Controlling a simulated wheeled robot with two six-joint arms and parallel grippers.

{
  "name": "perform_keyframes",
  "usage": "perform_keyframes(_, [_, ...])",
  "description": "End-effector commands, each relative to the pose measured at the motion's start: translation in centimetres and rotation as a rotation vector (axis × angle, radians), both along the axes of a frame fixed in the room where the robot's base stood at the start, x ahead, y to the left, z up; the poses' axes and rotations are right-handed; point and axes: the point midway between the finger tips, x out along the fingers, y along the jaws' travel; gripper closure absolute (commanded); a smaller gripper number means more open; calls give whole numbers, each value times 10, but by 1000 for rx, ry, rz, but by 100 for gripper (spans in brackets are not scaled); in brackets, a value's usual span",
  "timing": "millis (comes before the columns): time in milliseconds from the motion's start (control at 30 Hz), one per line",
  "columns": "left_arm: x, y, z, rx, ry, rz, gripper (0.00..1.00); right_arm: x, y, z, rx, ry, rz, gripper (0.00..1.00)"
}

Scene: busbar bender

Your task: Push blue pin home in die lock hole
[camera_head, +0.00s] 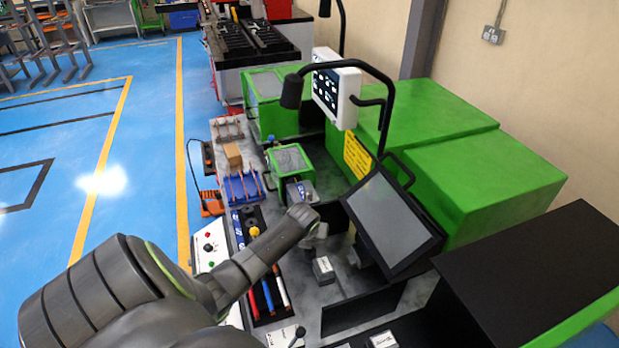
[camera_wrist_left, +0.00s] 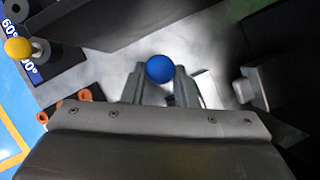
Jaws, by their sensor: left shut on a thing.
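In the left wrist view, a round blue head, which looks like the top of the blue pin (camera_wrist_left: 160,69), sits between the tips of my left gripper (camera_wrist_left: 160,85). The fingers are closed on it. A grey surface lies below; the pin's shaft and the die lock hole are hidden, so I cannot tell how deep the pin sits. In the head view my left arm reaches in from the lower left, and its gripper (camera_head: 317,236) is over the bench, left of the tilted screen. The blue pin is not discernible there. My right gripper is in neither view.
A black tray with a yellow knob (camera_head: 254,231) lies left of my gripper; the yellow knob (camera_wrist_left: 18,47) also shows in the wrist view. The tilted screen (camera_head: 392,222) stands close on the right. A blue rack (camera_head: 242,187) and green machine housings are farther back.

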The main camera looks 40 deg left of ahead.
Motion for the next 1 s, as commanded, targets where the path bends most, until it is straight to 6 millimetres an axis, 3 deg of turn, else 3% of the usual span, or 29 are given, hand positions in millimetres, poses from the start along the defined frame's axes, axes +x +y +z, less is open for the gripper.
perform_keyframes(1000, [0,0,-22,0,0,0,100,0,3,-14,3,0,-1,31])
